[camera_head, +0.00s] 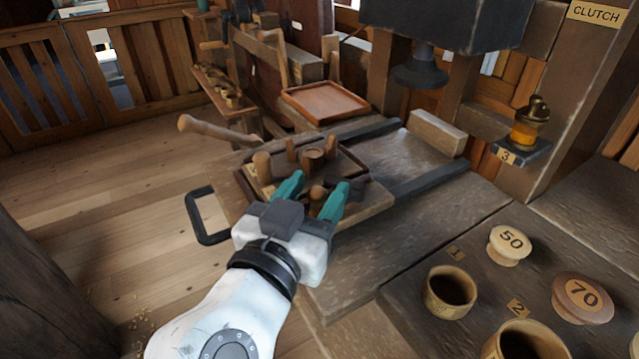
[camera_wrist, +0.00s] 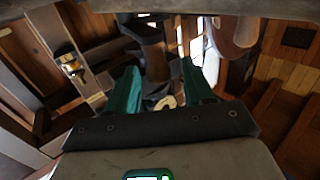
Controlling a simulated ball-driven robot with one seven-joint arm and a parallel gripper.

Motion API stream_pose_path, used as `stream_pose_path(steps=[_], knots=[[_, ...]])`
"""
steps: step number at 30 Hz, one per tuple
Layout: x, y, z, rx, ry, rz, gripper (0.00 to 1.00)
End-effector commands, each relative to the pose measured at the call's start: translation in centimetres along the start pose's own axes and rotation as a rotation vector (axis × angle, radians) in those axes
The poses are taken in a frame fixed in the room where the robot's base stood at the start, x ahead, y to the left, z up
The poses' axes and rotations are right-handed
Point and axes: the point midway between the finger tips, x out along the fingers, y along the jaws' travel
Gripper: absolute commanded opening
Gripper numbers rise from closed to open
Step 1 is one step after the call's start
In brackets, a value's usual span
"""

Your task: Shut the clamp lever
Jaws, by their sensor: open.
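A wooden-handled lever (camera_head: 218,131), which looks like the clamp lever, sticks out to the left from the dark-rimmed wooden fixture (camera_head: 375,200). Its rounded knob end points to the far left, and its pivot is hard to make out. My gripper (camera_head: 320,180) is over the near part of the fixture, to the right of and nearer than the lever, not touching it. Its two teal fingers are apart. A small round wooden knob (camera_head: 317,192) shows between them, not visibly gripped. In the wrist view, my gripper (camera_wrist: 160,66) is open, with a pale rounded piece (camera_wrist: 165,103) between the finger bases.
Several wooden pegs stand in the fixture, and a black loop handle (camera_head: 206,238) juts from its left side. A dark press head (camera_head: 418,70) hangs behind. Spools marked 50 (camera_head: 509,243) and 70 (camera_head: 582,297) stand at right. An amber lamp (camera_head: 530,125) sits on a shelf.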

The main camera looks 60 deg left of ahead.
Motion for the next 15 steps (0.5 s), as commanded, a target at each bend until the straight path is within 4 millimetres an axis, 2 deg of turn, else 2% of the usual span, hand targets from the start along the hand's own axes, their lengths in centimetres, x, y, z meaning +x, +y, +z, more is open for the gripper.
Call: stream_pose_path(steps=[3,9,15], knots=[[-2.5,-0.1,0.1,0.001,-0.001,-0.004,0.52],[-6.2,-0.1,0.1,0.001,-0.002,-0.004,0.52],[-8.4,-0.1,0.1,0.0,-0.001,-0.002,0.52]])
